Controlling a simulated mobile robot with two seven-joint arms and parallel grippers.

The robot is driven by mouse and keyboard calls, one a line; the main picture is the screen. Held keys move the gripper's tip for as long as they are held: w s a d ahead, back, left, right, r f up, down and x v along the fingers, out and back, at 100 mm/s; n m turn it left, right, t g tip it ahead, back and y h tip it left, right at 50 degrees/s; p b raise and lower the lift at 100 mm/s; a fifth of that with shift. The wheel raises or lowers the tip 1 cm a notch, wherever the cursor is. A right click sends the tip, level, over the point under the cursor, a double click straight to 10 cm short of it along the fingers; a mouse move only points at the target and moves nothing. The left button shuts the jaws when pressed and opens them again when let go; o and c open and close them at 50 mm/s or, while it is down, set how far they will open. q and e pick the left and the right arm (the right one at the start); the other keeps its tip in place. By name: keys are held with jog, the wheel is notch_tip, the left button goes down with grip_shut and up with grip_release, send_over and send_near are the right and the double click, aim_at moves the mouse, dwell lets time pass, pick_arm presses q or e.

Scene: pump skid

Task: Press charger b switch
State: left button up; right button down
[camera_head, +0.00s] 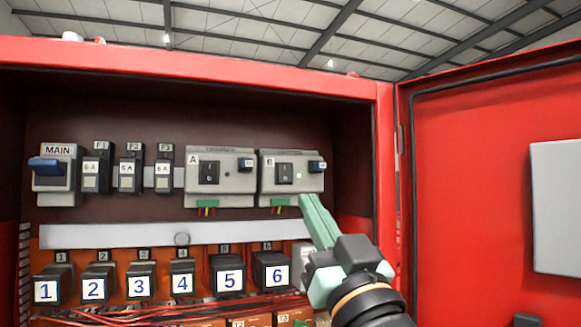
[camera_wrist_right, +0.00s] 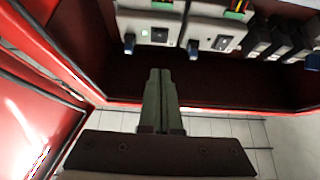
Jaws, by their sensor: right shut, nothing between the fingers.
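Charger B (camera_head: 291,192) is a grey unit on the upper row of the red cabinet. It carries a black rocker switch (camera_head: 285,172), a small green light (camera_head: 299,176) and a blue part (camera_head: 317,166) at its right. Its twin, charger A (camera_head: 221,185), sits directly to its left. My right gripper (camera_head: 307,200) is shut and empty, its green fingertips just below charger B's lower right edge; contact cannot be told. In the right wrist view, turned over, the closed fingers (camera_wrist_right: 160,73) point towards charger B (camera_wrist_right: 150,22). My left gripper is out of view.
The main switch (camera_head: 52,172) and several breakers (camera_head: 130,170) stand left of the chargers. A grey strip (camera_head: 120,235) and numbered black blocks (camera_head: 228,279) lie below. The open red door (camera_head: 470,190) stands to the right. Dark back panel shows above the chargers.

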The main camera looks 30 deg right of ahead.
aim_at(284, 181)
jog(key=w+r+p, duration=0.1)
jog(key=w, duration=0.1)
jog(key=w+d+p, duration=0.1)
jog(key=w, duration=0.2)
jog(key=w+r+p, duration=0.1)
jog(key=w, duration=0.1)
jog(key=shift+w+d+r, duration=0.15)
jog(key=shift+d+r, duration=0.2)
jog(key=shift+w+d+f, duration=0.1)
jog(key=shift+w, duration=0.3)
jog(key=shift+w+d+f+t+b, duration=0.15)
jog(key=shift+w+f+t+b, duration=0.35)
jog(key=shift+b, duration=0.4)
jog(key=shift+r, duration=0.3)
